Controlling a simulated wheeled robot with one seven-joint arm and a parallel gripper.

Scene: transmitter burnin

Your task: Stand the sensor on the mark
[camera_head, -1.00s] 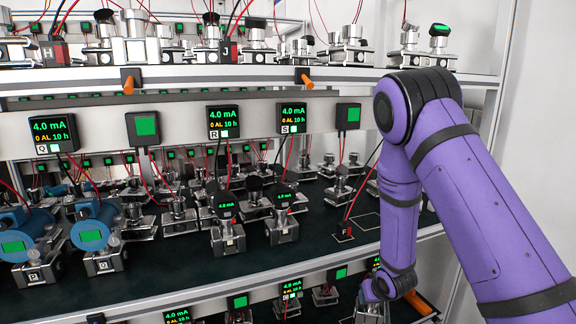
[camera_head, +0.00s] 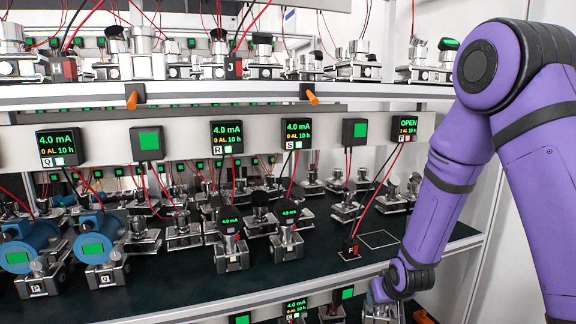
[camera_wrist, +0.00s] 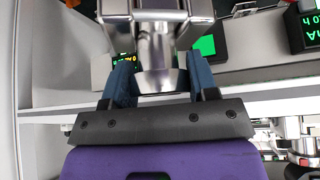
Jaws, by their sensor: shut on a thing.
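The sensor (camera_wrist: 156,62) is a silver metal body, and in the wrist view my gripper (camera_wrist: 160,80) is shut on it between two blue fingers. In the head view my wrist is low at the right, in front of the shelf edge; the fingertips and the sensor cannot be made out clearly there. A thin pale rectangular outline (camera_head: 378,240), which looks like the mark, lies bare on the dark shelf, behind and above my wrist in the picture. A black block lettered F (camera_head: 351,248) with red leads lies just left of it.
Silver sensors (camera_head: 286,236) and blue transmitters (camera_head: 100,250) crowd the dark shelf (camera_head: 190,292) to the left and behind. An OPEN display (camera_head: 404,127) hangs above the outline. Red and black leads run down to block F. An upper shelf (camera_head: 200,92) overhangs.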

